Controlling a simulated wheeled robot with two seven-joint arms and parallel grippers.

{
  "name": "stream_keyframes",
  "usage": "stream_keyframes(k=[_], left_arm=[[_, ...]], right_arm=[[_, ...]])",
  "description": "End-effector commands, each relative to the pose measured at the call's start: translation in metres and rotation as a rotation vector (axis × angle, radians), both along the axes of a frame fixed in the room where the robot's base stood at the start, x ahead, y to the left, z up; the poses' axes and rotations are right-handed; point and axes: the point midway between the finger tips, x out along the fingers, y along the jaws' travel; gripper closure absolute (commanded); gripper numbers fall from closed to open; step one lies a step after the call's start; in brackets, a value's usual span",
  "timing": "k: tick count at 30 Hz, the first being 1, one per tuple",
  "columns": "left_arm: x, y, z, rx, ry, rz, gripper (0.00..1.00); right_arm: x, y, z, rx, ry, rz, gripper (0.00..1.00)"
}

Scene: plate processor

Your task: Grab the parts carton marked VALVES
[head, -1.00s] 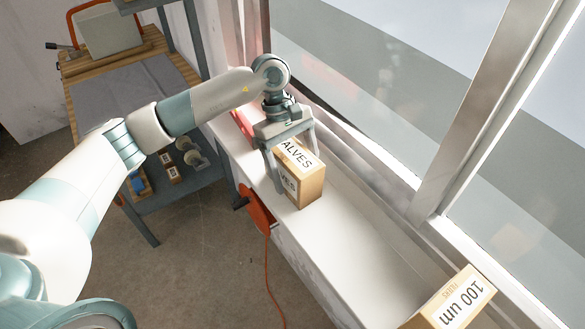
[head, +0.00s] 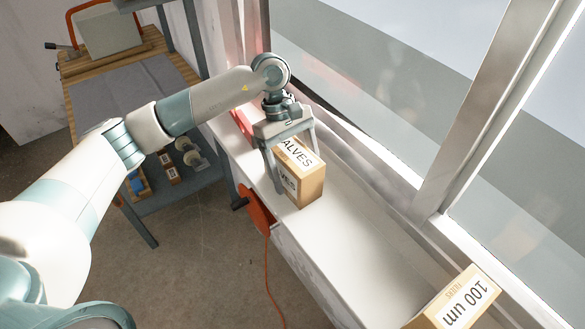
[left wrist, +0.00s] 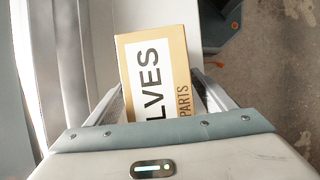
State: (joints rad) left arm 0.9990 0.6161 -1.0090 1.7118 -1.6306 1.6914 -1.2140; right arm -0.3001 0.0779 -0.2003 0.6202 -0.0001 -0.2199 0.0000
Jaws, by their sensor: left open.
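The VALVES carton (head: 305,183) is a tan box with white labels, standing upright on the white window ledge. My left gripper (head: 292,178) is open above it, with its fingers pointing down on either side of the carton's upper part. In the left wrist view the carton's top (left wrist: 160,75), with "LVES" and "PARTS" readable, lies between the two fingers. Part of the lettering is hidden by the gripper. I cannot tell whether either finger touches the carton. My right gripper is not in view.
A second carton marked 100 um (head: 462,298) stands on the ledge (head: 350,245) at the lower right. The ledge between the cartons is clear. The window frame (head: 480,120) runs along the right. A wooden-topped workbench (head: 75,75) stands at the left, with an orange cable (head: 268,270) hanging below the ledge.

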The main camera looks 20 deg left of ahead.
Motion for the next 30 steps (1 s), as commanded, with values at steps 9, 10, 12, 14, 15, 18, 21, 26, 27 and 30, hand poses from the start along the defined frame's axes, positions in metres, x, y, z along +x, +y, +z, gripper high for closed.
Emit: stream_keyframes(k=[9, 10, 12, 14, 15, 18, 21, 26, 27, 30], left_arm=[[0.0, 0.0002, -0.001, 0.0, 0.0, 0.0, 0.23], [-0.0001, 0.0001, -0.001, 0.0, 0.0, 0.0, 0.23], [0.0, 0.0001, -0.0009, 0.0, 0.0, 0.0, 0.23], [0.0, 0.0001, -0.0008, 0.0, 0.0, 0.0, 0.23], [0.0, 0.0001, -0.0009, 0.0, 0.0, 0.0, 0.23], [0.0, 0.0001, -0.0009, 0.0, 0.0, 0.0, 0.31], [0.0, 0.0001, -0.0009, 0.0, 0.0, 0.0, 0.54], [0.0004, -0.0002, 0.0002, -0.001, -0.002, 0.0, 0.88], [0.0004, -0.0002, 0.0002, -0.001, -0.002, 0.0, 0.88], [0.0004, -0.0002, 0.0002, -0.001, -0.002, 0.0, 0.88]], right_arm=[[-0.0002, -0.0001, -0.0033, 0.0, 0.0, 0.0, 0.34], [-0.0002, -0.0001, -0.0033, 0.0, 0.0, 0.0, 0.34], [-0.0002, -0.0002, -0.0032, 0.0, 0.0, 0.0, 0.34], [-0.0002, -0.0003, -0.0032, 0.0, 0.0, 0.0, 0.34], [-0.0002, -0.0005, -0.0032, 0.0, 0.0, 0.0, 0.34], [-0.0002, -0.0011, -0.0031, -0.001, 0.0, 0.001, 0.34], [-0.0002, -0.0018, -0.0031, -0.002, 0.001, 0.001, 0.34], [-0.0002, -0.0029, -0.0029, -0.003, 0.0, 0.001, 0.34], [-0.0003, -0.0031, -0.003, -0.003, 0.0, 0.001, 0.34], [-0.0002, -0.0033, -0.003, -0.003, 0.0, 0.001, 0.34]])
